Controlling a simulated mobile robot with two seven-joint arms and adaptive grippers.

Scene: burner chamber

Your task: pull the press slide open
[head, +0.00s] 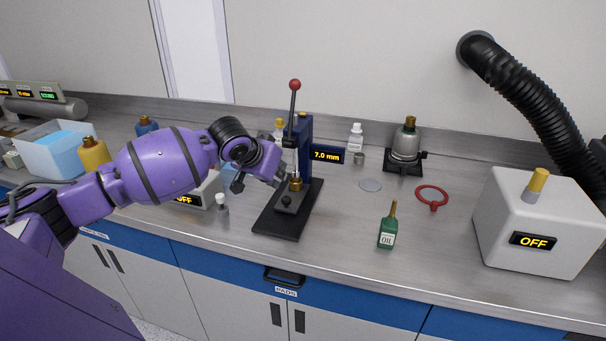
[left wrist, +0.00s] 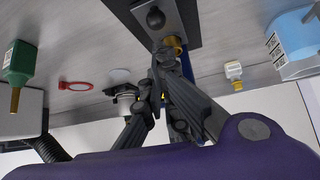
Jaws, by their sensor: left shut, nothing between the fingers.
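The press (head: 304,145) stands upright on the counter, with a blue column, a lever with a red ball and a black base plate (head: 278,226). Its slide (head: 287,204) is a dark block with a round knob at the front of the base, just before a brass part (head: 296,184). In the left wrist view the knob (left wrist: 155,17) and the brass part (left wrist: 174,44) show at the top. My left gripper (head: 283,180) is shut and empty, above and a little behind the knob, beside the brass part. In the left wrist view its fingers (left wrist: 161,72) meet. My right gripper is not in view.
A green oil bottle (head: 388,233), a red ring (head: 432,197) and a grey disc (head: 370,185) lie or stand right of the press. A small white-capped vial (head: 222,204) stands left of the base. The counter before the base is clear.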

